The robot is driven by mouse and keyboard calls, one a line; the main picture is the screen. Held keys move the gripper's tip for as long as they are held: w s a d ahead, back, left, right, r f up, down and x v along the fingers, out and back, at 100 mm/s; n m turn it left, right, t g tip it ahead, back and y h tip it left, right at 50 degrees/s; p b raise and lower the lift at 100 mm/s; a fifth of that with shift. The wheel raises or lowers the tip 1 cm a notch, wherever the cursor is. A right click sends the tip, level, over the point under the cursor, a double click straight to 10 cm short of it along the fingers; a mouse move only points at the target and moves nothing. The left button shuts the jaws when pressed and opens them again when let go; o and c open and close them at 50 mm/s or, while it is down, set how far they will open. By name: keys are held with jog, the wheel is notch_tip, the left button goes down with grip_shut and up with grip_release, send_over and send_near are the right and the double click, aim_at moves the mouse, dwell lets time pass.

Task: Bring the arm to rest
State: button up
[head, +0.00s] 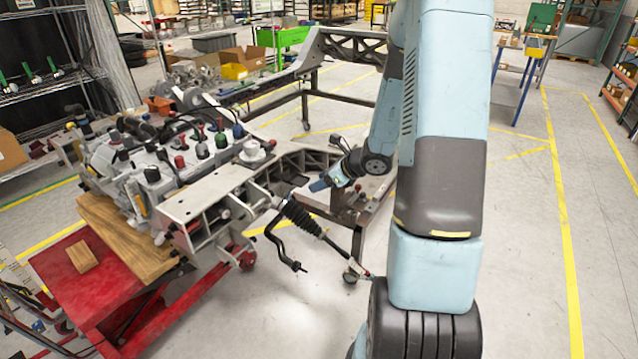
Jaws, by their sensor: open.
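My arm hangs in front of the camera on the right, and its far end reaches left to the chassis fixture. My gripper (322,184) is small in the head view, beside the fixture's right end, and appears open and empty. Its fingertips are hard to make out. The grey metal chassis fixture (197,197) carries an engine-like assembly (150,165) with several coloured caps. A black ribbed boot on a rod (302,217) sticks out from the fixture's near right side, just below my gripper. I cannot tell whether my gripper touches anything.
A red lift table (85,285) with wooden blocks stands at the lower left. A second grey frame (345,45) stands behind. Shelves (40,85) line the left. A blue-legged workbench (528,75) is at the back right. The floor (530,240) on the right is clear.

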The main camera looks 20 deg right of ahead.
dwell(0.3)
jog(key=s+a+r+n+g, duration=0.2)
jog(key=s+a+r+n, duration=0.4)
jog(key=r+n, duration=0.25)
jog(key=s+a+r+n+g, duration=0.2)
jog(key=s+a+r+n, duration=0.4)
jog(key=r, duration=0.3)
jog(key=s+d+r+n+t+h, duration=0.1)
jog(key=s+d+r+n+h, duration=0.1)
jog(key=s+r+n, duration=0.3)
jog(key=s+d+r+n+h, duration=0.3)
jog(key=s+n, duration=0.5)
jog(key=s, duration=0.3)
notch_tip(320, 180, up, 2)
jog(key=shift+s+r+t+h, duration=0.1)
jog(key=shift+s+t+h, duration=0.1)
jog(key=shift+t+h, duration=0.3)
jog(key=shift+n, duration=0.25)
